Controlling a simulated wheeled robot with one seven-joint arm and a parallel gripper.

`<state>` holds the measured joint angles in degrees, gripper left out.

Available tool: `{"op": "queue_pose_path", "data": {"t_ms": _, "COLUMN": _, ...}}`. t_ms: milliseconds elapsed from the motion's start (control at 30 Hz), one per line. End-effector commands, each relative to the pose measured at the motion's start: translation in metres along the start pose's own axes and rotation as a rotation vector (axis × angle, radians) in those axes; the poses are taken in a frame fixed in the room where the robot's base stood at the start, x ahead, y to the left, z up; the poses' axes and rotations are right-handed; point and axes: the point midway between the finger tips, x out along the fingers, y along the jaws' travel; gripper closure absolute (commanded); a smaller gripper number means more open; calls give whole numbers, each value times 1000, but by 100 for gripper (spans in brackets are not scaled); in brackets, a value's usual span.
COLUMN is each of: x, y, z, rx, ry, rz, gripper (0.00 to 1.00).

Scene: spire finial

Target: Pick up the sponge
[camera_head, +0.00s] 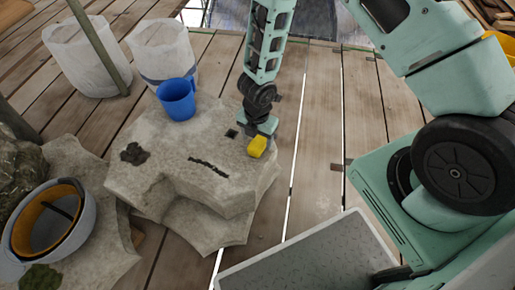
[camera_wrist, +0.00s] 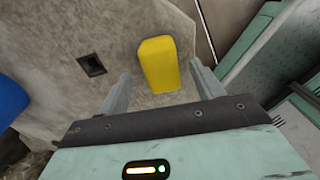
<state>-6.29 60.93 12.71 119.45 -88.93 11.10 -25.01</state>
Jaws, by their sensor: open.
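The yellow sponge (camera_head: 257,147) lies on the top of a pale stone block (camera_head: 180,160), near its right edge. In the wrist view the sponge (camera_wrist: 159,64) shows beyond and between my two fingers, closer to the right one. My gripper (camera_wrist: 158,85) is open and empty. In the head view my gripper (camera_head: 262,130) is just behind and above the sponge, partly hidden by its own wrist. Whether a finger touches the sponge cannot be told.
A blue mug (camera_head: 177,99) stands on the block's far left; its side shows in the wrist view (camera_wrist: 10,100). Two white sacks (camera_head: 85,60) stand behind. A hard hat (camera_head: 45,222) lies at left. A small dark square (camera_head: 231,133) is on the stone. Planks (camera_head: 325,150) at right are clear.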

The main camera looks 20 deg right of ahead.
Motion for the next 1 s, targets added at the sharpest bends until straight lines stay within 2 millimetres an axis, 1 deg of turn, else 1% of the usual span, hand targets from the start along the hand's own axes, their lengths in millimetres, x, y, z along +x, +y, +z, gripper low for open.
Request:
{"op": "queue_pose_path", "data": {"t_ms": 33, "x": 14, "y": -2, "z": 0, "rx": 0, "ry": 1, "rz": -2, "gripper": 34}}
{"op": "queue_pose_path", "data": {"t_ms": 200, "x": 32, "y": -2, "z": 0, "rx": 1, "ry": 1, "rz": 0, "gripper": 34}}
{"op": "queue_pose_path", "data": {"t_ms": 500, "x": 33, "y": -2, "z": 0, "rx": 1, "ry": 0, "rz": 0, "gripper": 34}}
{"op": "queue_pose_path", "data": {"t_ms": 567, "x": 33, "y": -2, "z": 0, "rx": 1, "ry": 0, "rz": 0, "gripper": 50}}
{"op": "queue_pose_path", "data": {"t_ms": 600, "x": 33, "y": -2, "z": 0, "rx": 1, "ry": 0, "rz": 0, "gripper": 61}}
{"op": "queue_pose_path", "data": {"t_ms": 700, "x": 33, "y": -2, "z": 0, "rx": 1, "ry": 0, "rz": 0, "gripper": 87}}
{"op": "queue_pose_path", "data": {"t_ms": 933, "x": 32, "y": -2, "z": 0, "rx": 0, "ry": 0, "rz": 0, "gripper": 87}}
{"op": "queue_pose_path", "data": {"t_ms": 1000, "x": 29, "y": -1, "z": 0, "rx": 0, "ry": -1, "rz": 1, "gripper": 87}}
